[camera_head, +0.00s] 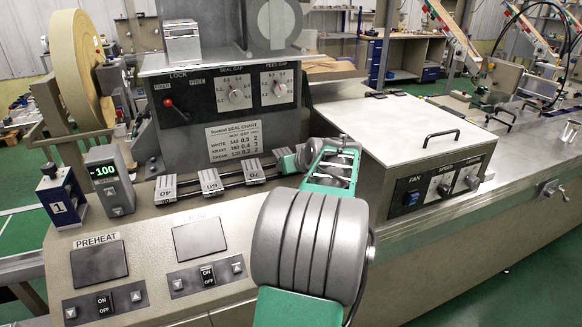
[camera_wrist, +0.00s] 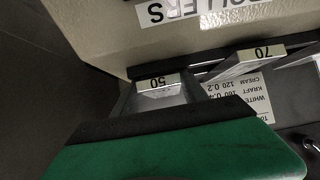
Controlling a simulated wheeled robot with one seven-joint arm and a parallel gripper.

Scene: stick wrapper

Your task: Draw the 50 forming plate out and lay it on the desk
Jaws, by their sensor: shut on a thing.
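The 50 forming plate (camera_wrist: 160,86) is a light metal block with a black-on-pale "50" tag, next to the 70 plate (camera_wrist: 258,54) in the wrist view. My gripper (camera_head: 291,161) is at the right end of the plate rack (camera_head: 232,182) in the head view. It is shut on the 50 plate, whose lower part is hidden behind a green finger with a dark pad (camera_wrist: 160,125). The head view does not show the 50 tag. I cannot tell how far the plate sits in the rack.
Plates marked 40 (camera_head: 165,188) and 60 (camera_head: 210,181) and another plate (camera_head: 253,172) stand in the rack. The seal panel (camera_head: 225,92) rises behind it. A fan housing (camera_head: 425,130) stands to the right. The beige console top in front holds the preheat panel (camera_head: 98,264).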

